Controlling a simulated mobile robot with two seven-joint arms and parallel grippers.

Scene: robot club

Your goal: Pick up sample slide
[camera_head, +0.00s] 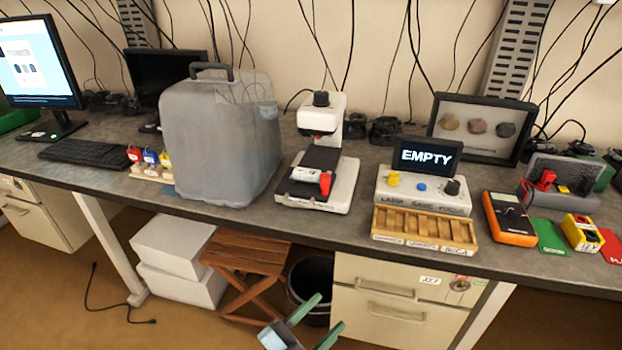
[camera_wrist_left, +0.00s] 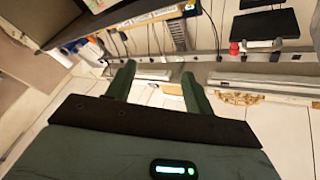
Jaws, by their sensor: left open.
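I cannot make out a sample slide for certain in either view. A white microscope-like device (camera_head: 342,188) with a black stage stands on the bench, with a small white and red piece at its front. A wooden tray (camera_head: 425,232) with labelled slots lies at the front edge, right of the device. My left gripper (camera_head: 322,313) is at the bottom of the head view, in front of and below the bench edge. Its two green fingers, also in the left wrist view (camera_wrist_left: 158,84), are apart with nothing between them. My right gripper is not in view.
A console (camera_head: 423,190) reading EMPTY stands behind the tray. A large translucent cover (camera_head: 220,140) stands left of the device. An orange multimeter (camera_head: 508,218) lies right of the tray. Under the bench are a wooden stool (camera_head: 245,258), a dark bin (camera_head: 312,277) and drawers (camera_head: 392,308).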

